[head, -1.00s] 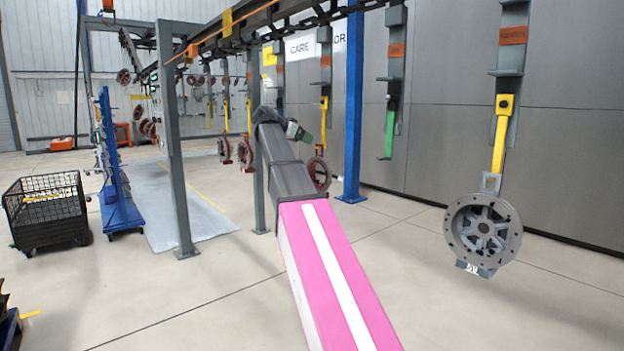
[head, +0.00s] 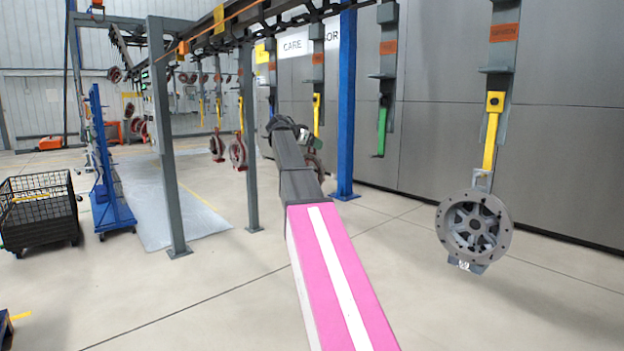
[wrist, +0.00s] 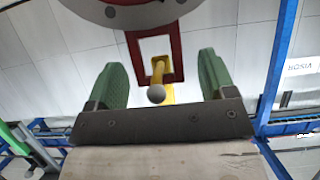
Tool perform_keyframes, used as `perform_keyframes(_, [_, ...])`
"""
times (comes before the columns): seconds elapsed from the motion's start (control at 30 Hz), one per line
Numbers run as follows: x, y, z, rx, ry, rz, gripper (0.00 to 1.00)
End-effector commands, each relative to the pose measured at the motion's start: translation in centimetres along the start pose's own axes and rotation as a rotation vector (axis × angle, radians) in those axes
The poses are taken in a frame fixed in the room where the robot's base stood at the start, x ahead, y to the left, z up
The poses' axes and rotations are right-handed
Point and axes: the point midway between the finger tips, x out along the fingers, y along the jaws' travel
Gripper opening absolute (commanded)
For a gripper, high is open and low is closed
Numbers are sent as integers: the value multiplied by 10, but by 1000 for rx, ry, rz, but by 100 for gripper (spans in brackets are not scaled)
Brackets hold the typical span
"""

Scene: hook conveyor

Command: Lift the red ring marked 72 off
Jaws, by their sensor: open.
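My gripper (wrist: 160,60) is open in the wrist view, with a green finger on each side. Ahead and between the fingers is a red rectangular eye (wrist: 178,48), hanging on a yellow hook with a round grey end (wrist: 156,93). The red ring (wrist: 125,18) joins the eye and is cut off by the top edge. Neither finger visibly touches the eye. In the head view my gripper (head: 310,140) is small at the end of my arm, and the red ring (head: 315,167) is mostly hidden behind it. No number 72 is legible.
A grey ring (head: 474,226) hangs from a yellow hook at the right. An empty green hook (head: 382,130) hangs nearer the middle. A blue post (head: 347,100) stands close right of my gripper, and a grey post (head: 248,140) left. More rings hang farther back.

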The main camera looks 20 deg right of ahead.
Motion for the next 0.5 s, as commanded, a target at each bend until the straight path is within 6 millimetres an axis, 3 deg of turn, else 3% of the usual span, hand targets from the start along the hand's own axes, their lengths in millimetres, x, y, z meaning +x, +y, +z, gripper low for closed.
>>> perform_keyframes(0.27, [7,0,0,0,-1,0,77])
perform_keyframes(0.5, [7,0,0,0,-1,0,2])
